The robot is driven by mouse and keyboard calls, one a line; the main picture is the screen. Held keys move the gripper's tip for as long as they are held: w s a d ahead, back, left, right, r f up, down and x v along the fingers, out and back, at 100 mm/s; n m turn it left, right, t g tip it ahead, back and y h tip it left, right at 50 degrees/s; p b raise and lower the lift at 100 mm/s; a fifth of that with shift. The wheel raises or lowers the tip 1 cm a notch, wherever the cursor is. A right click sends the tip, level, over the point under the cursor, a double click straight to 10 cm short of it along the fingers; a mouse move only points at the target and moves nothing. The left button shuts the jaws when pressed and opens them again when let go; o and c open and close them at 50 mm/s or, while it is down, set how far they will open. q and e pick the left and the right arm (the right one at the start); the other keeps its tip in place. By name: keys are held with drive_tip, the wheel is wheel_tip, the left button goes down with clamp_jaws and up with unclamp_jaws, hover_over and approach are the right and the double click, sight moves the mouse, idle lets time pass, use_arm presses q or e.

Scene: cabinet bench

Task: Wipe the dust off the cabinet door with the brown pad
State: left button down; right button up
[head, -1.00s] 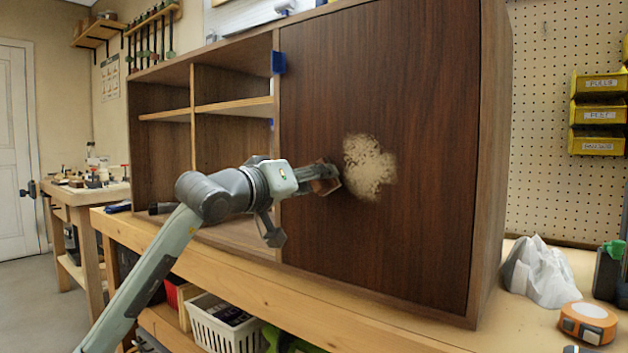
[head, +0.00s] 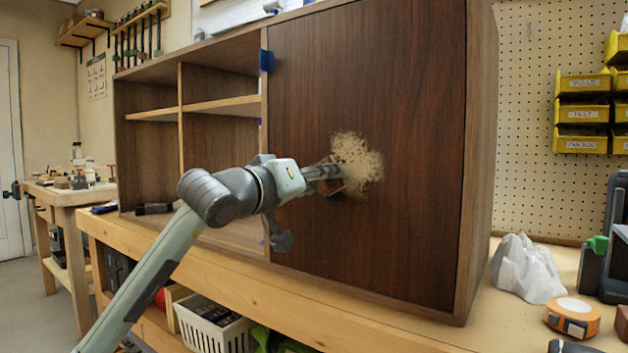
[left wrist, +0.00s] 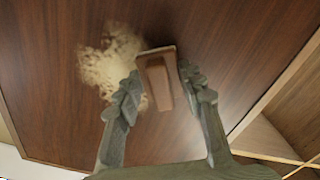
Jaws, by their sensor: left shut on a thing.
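The cabinet door (head: 410,120) is dark brown wood with an upright face. A pale tan dust patch (head: 362,163) lies near its middle. It also shows in the left wrist view (left wrist: 103,62), left of the pad. My left gripper (head: 325,173) is shut on the brown pad (head: 336,184) at the left edge of the patch. In the left wrist view the pad (left wrist: 157,85) sits between the two fingers, its flat end towards the door. I cannot tell whether it touches the door. My right gripper is not in view.
Open shelves (head: 220,108) are left of the door, with blue tape (head: 266,60) on the door's edge. A crumpled white cloth (head: 526,268) and an orange tape measure (head: 572,316) lie on the bench to the right. A white basket (head: 212,328) is below.

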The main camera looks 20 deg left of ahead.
sight(347, 169)
use_arm(q)
drive_tip(key=shift+s+d, duration=0.35)
drive_tip(key=shift+d, duration=0.6)
drive_tip(key=shift+s+d, duration=0.3)
drive_tip(key=shift+d, duration=0.6)
drive_tip(key=shift+s+d+b, duration=0.3)
drive_tip(key=shift+s+d, duration=0.15)
drive_tip(key=shift+d, duration=0.7)
drive_tip(key=shift+s+d+b, duration=0.3)
drive_tip(key=shift+s+d, duration=0.1)
drive_tip(key=shift+d, duration=0.8)
drive_tip(key=shift+s+d+b, duration=0.3)
drive_tip(key=shift+s+d, duration=0.15)
drive_tip(key=shift+d, duration=0.7)
drive_tip(key=shift+a+r+p, duration=0.1)
drive_tip(key=shift+r+p, duration=0.25)
drive_tip(key=shift+r, duration=0.55)
drive_tip(key=shift+w+a+b, duration=0.3)
drive_tip(key=shift+w+a, duration=0.05)
drive_tip(key=shift+a, duration=0.45)
drive_tip(key=shift+w+a+b, duration=0.2)
drive_tip(key=shift+w+a, duration=0.15)
drive_tip(key=shift+a, duration=0.6)
drive_tip(key=shift+w+a+b, duration=0.15)
drive_tip(key=shift+w+a, duration=0.2)
drive_tip(key=shift+a, duration=0.6)
drive_tip(key=shift+w+a+b, duration=0.2)
drive_tip(key=shift+w+a, duration=0.15)
drive_tip(key=shift+a, duration=0.6)
drive_tip(key=shift+a, duration=0.1)
